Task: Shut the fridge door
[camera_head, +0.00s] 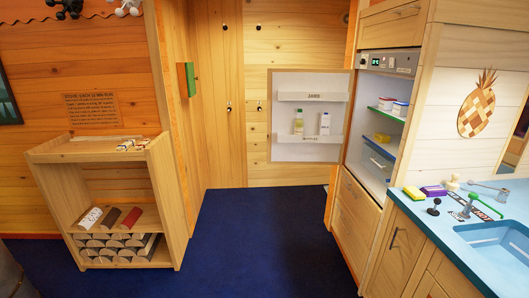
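The fridge (387,118) stands at the right, built into a wooden cabinet, with a small control panel at its top. Its door (310,88) is wide open, swung out to the left of the fridge, with its white inner side facing me. Inside the fridge, coloured shelves hold several small containers. Neither of my grippers shows in the head view.
A blue floor (260,240) lies clear between me and the fridge. A wooden shelf unit (162,215) with logs stands at the left. A blue counter with a sink (500,243) is at the right front. Wooden cabinet doors (217,100) stand at the back.

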